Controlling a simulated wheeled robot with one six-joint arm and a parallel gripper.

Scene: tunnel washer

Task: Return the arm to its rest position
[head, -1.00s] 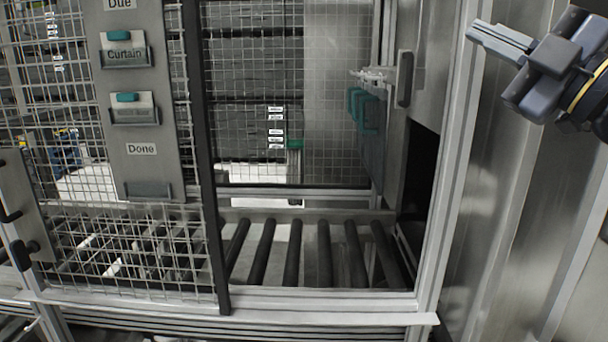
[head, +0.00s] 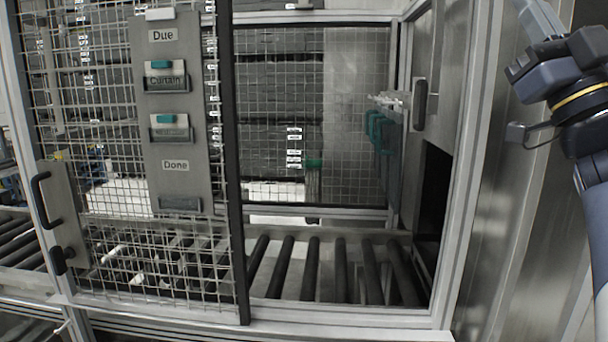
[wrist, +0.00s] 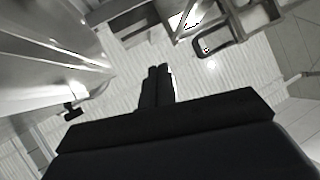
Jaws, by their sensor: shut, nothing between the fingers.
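My gripper (head: 538,18) is at the top right of the head view, in front of the steel panel. Its fingers point up and run to the top edge of the picture. My arm bends down below it along the right edge. In the wrist view the two dark fingers (wrist: 157,88) lie side by side, shut with nothing between them, above a pale floor.
A mesh sliding door (head: 100,130) with a card panel (head: 174,100) covers the left of the frame. The open bay shows a roller conveyor (head: 310,270) and hanging teal-handled items (head: 380,130). A bar handle (head: 530,133) is close to my arm.

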